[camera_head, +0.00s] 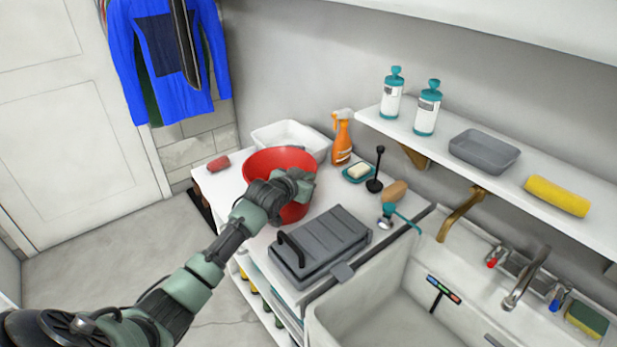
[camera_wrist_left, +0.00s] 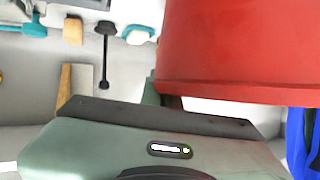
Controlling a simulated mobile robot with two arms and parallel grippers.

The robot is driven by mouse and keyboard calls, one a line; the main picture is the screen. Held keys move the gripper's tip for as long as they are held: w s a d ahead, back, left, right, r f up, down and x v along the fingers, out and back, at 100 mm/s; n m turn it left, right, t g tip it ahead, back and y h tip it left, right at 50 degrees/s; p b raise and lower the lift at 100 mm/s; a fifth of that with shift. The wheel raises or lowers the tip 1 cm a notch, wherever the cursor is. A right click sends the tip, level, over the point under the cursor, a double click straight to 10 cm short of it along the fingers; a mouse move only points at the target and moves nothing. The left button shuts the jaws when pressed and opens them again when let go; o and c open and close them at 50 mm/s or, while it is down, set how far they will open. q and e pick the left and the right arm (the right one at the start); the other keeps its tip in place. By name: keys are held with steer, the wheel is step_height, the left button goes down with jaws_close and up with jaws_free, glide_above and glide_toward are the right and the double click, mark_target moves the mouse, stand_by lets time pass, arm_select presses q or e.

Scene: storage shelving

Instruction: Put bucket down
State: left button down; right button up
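The red bucket (camera_head: 281,159) is upright over the left part of the white countertop (camera_head: 221,184), in front of a white basin. I cannot tell whether its base touches the counter. My left gripper (camera_head: 300,183) is at the near right side of its rim and appears shut on it. The arm hides part of the bucket's front. In the left wrist view the bucket (camera_wrist_left: 240,45) is very close and fills the upper right, with its rim beside the gripper body. The fingertips are mostly hidden there. My right gripper is not in view.
Close around the bucket are the white basin (camera_head: 291,138), an orange spray bottle (camera_head: 342,140), a soap dish (camera_head: 358,173), a black plunger-like tool (camera_head: 376,170) and a grey toolbox (camera_head: 320,246). A red item (camera_head: 218,163) lies left. The sink (camera_head: 375,300) is at right.

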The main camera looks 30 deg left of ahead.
arm_select(q)
steer(key=c, duration=1.7)
jaws_free()
steer(key=shift+r, duration=0.15)
steer(key=shift+s, duration=0.35)
steer(key=v, duration=1.1)
steer(key=shift+s+r, duration=0.15)
